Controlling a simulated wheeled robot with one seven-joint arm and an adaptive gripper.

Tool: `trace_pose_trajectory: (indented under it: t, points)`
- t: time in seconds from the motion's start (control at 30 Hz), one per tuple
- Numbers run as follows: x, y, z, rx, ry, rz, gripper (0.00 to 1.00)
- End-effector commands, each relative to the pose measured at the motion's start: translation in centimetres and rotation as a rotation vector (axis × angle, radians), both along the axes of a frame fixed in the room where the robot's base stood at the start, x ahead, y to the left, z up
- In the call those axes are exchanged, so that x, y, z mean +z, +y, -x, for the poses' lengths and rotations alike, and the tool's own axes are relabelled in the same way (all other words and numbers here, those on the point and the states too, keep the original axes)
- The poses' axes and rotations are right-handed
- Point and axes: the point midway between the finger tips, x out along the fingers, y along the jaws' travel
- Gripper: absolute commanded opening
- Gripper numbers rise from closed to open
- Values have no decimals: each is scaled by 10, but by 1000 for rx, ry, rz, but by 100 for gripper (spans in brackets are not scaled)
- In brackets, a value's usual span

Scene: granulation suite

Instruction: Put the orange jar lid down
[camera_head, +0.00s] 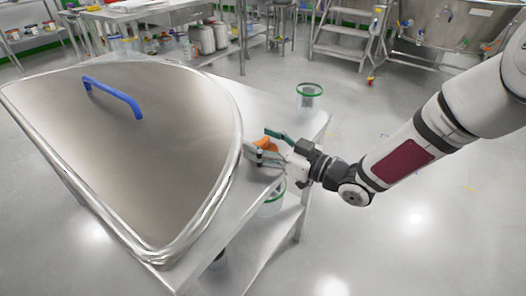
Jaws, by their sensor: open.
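The orange jar lid (265,144) is at the steel bench (262,103), beside the curved rim of the big steel lid. My gripper (262,142) reaches in from the right, with its greenish fingers spread around the orange lid. The jaws are open. The fingers hide part of the orange lid. I cannot tell whether it rests fully on the bench top or touches a finger.
A big steel lid (150,125) with a blue handle (113,96) covers the left of the bench. A clear green-rimmed container (309,100) stands at the far right corner. Another (271,205) shows below my gripper. Floor is clear at right.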

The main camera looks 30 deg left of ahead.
Motion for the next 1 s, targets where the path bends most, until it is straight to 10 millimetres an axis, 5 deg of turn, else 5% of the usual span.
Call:
trace_pose_trajectory:
  t: [0.2,0.4,1.0]
  points:
    - [0,1,0,0,0,0,63]
    - [0,1,0,0,0,0,18]
    - [18,0,0,-1,-2,-2,14]
